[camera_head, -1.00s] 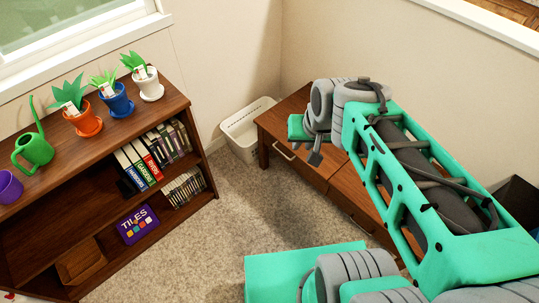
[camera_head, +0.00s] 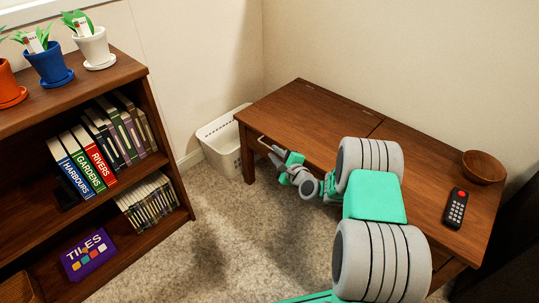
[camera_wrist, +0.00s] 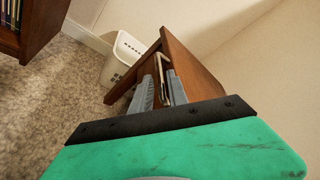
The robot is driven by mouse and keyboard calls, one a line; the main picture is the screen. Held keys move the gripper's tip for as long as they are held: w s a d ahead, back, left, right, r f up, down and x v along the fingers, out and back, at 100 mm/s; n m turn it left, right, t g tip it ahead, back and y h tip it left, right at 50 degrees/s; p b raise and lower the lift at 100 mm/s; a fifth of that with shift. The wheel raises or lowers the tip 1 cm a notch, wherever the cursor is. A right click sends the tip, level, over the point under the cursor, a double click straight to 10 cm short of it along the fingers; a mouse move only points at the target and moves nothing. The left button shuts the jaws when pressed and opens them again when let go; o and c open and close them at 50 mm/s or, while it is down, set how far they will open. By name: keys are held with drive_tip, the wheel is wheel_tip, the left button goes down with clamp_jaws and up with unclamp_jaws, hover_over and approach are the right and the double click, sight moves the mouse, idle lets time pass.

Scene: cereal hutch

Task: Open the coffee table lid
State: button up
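The brown wooden coffee table (camera_head: 455,170) stands against the wall. The lid (camera_head: 310,115) is the left part of its top; it lies flat and closed, with small hinges at the back edge. A pale metal handle (camera_head: 268,147) sits at the front of the lid section. My gripper (camera_head: 279,160) is at the table's front, close to the handle. In the wrist view, the two grey fingers of my gripper (camera_wrist: 160,92) are apart, and the handle (camera_wrist: 160,68) shows at and between their tips. I cannot tell whether they touch it.
A remote (camera_head: 456,208) and a wooden bowl (camera_head: 484,167) rest on the table's right part. A white basket (camera_head: 222,140) stands left of the table. A bookshelf (camera_head: 160,110) with books and potted plants is at the left. Carpet (camera_head: 225,240) between is clear.

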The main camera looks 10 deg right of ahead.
sight(271, 150)
drive_tip(key=b+x, duration=0.1)
drive_tip(key=x, duration=0.4)
drive_tip(key=shift+c, duration=0.3)
clamp_jaws()
idle(1.0)
